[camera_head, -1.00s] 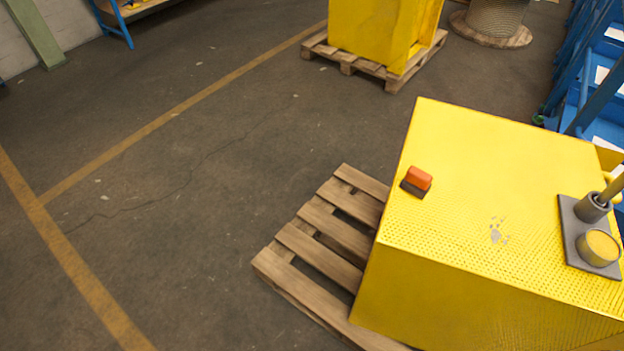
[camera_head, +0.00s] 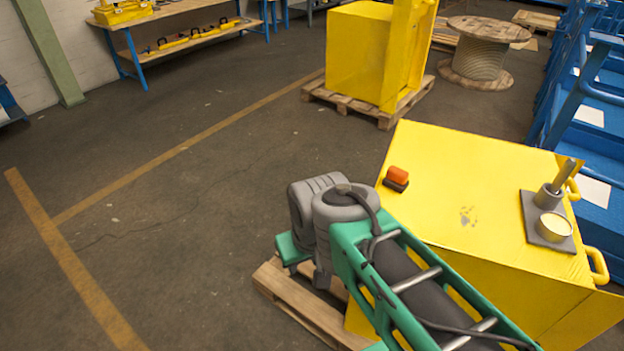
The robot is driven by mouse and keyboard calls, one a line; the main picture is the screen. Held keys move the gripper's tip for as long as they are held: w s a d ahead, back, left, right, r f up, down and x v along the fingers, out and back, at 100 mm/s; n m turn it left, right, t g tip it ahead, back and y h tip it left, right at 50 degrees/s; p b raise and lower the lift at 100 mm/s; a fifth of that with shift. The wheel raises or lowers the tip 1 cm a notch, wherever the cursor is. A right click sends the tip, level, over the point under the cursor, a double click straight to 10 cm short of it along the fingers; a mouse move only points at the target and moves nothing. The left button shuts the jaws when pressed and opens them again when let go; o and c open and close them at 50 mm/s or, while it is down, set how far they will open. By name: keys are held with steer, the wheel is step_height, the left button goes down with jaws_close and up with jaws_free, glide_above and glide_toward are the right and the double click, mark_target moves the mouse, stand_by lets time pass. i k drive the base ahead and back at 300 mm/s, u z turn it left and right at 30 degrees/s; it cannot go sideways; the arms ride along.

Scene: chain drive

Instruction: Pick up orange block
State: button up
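The small orange block (camera_head: 398,173) sits on a dark base (camera_head: 395,185) near the left edge of the yellow box's top (camera_head: 455,205). My green and grey arm reaches in from the bottom right, in front of the yellow box and its pallet. Its grey joint is left of and nearer than the orange block, and the block stays unhidden. My gripper's fingers do not show.
The yellow box stands on a wooden pallet (camera_head: 275,285), largely hidden by my arm. A grey plate (camera_head: 532,228) with a post and a round cup is at the top's right side. Blue racks (camera_head: 590,130) stand at the right. The floor at left is clear.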

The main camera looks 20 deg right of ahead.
mark_target(396, 178)
steer(key=u, duration=0.6)
steer(key=i, duration=1)
